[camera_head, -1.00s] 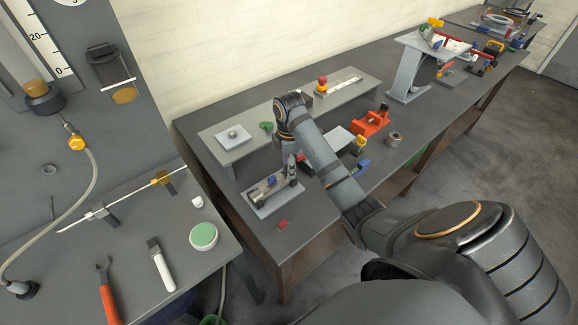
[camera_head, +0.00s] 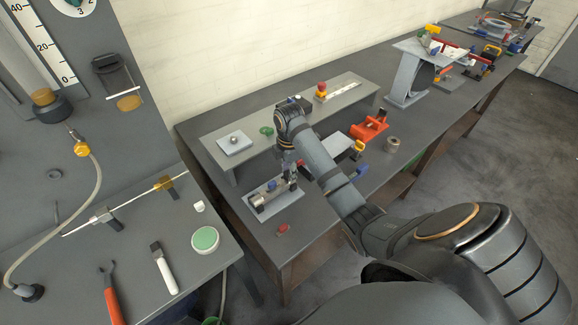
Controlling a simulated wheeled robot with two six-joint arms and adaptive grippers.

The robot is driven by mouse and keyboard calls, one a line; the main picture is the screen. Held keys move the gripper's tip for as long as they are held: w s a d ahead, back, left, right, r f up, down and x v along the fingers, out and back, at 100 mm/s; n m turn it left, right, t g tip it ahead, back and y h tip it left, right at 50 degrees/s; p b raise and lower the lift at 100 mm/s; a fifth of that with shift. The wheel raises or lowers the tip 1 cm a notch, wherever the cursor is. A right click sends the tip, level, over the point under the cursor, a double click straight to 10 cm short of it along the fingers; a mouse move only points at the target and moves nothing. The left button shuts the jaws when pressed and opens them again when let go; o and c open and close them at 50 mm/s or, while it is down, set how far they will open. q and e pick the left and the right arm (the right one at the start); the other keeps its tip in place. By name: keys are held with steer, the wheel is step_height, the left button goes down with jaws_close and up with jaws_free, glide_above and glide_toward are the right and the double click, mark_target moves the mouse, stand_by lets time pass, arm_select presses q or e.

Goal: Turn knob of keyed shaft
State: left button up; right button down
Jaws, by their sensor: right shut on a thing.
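A small fixture with the keyed shaft (camera_head: 262,201) sits on a light base plate (camera_head: 268,215) near the front left of the far workbench. A blue part (camera_head: 272,185) shows on the fixture. My right gripper (camera_head: 291,178) points down at the right end of the fixture and is shut there. The knob itself is hidden by the fingers, and I cannot make out its turn angle. My left gripper is not in view.
A raised grey shelf (camera_head: 215,137) stands behind the fixture. An orange-red fixture (camera_head: 369,128) and a metal ring (camera_head: 391,145) are to the right. A small red piece (camera_head: 283,230) lies in front. A nearer bench holds a green-topped round tin (camera_head: 205,240).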

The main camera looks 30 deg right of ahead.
steer(key=c, duration=1.4)
jaws_free()
steer(key=shift+r+n, duration=0.1)
steer(key=shift+n, duration=0.6)
steer(key=shift+o, duration=2.5)
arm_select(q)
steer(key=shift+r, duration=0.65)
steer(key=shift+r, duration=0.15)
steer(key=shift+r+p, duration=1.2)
arm_select(e)
steer(key=shift+r, duration=0.9)
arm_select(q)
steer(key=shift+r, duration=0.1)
arm_select(e)
step_height(320, 180, up, 6)
steer(key=p, duration=0.8)
steer(key=shift+r, duration=0.1)
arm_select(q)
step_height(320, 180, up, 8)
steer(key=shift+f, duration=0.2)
